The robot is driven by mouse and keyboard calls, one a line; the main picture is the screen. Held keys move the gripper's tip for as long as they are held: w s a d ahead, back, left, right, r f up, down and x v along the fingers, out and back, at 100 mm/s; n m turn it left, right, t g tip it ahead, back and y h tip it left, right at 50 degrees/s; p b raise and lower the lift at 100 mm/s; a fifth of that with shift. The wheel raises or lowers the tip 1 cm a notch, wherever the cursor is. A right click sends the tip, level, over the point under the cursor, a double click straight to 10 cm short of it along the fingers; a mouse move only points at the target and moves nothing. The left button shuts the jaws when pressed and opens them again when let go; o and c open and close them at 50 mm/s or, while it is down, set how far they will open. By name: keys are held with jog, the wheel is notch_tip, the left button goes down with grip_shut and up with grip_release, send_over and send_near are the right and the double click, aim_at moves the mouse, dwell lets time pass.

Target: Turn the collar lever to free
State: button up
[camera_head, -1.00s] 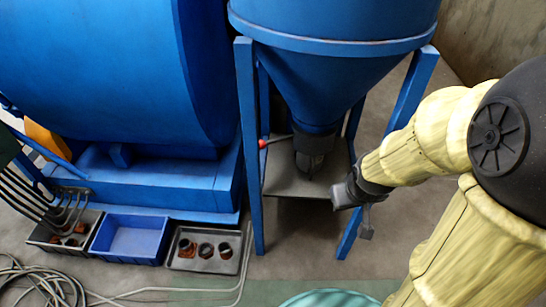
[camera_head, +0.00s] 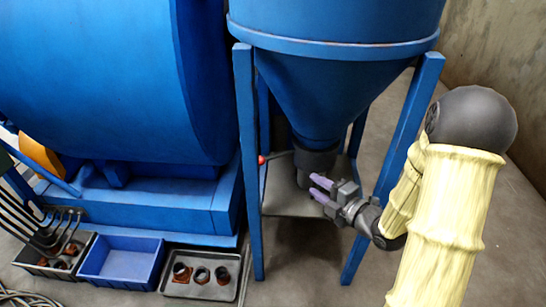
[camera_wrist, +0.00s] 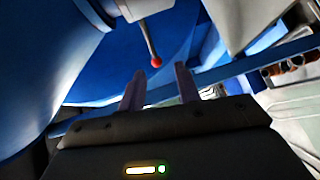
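The collar lever is a thin rod with a red ball knob (camera_head: 262,159), left of the dark collar (camera_head: 315,161) under the blue hopper cone. In the wrist view the rod hangs from a grey part at the top, and its red knob (camera_wrist: 156,61) shows just beyond my fingertips, in line with the gap between them. My gripper (camera_head: 316,187) has two purple-grey fingers, held apart with nothing between them. It is at the right front of the collar, pointing left. In the wrist view my gripper (camera_wrist: 158,72) does not visibly touch the knob.
Blue hopper legs (camera_head: 247,160) and (camera_head: 402,150) stand on either side of the collar, with my arm reaching past the right one. A grey shelf (camera_head: 290,205) lies below. A blue tray (camera_head: 122,262) and a grey tray with several rusty parts (camera_head: 213,289) sit on the floor at left.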

aim_at(273, 157)
jog(key=shift+s+a+r+n+t+y, duration=0.2)
jog(key=shift+s+r+n+t+y, duration=0.1)
jog(key=shift+r+n+y, duration=0.25)
jog(key=shift+f, duration=0.1)
jog(key=b+x, duration=0.4)
jog(key=x, duration=1.3)
jog(key=shift+w+a+b, duration=0.1)
jog(key=shift+a+b, duration=0.1)
jog(key=shift+b, duration=0.15)
jog(key=shift+c, duration=0.2)
grip_shut()
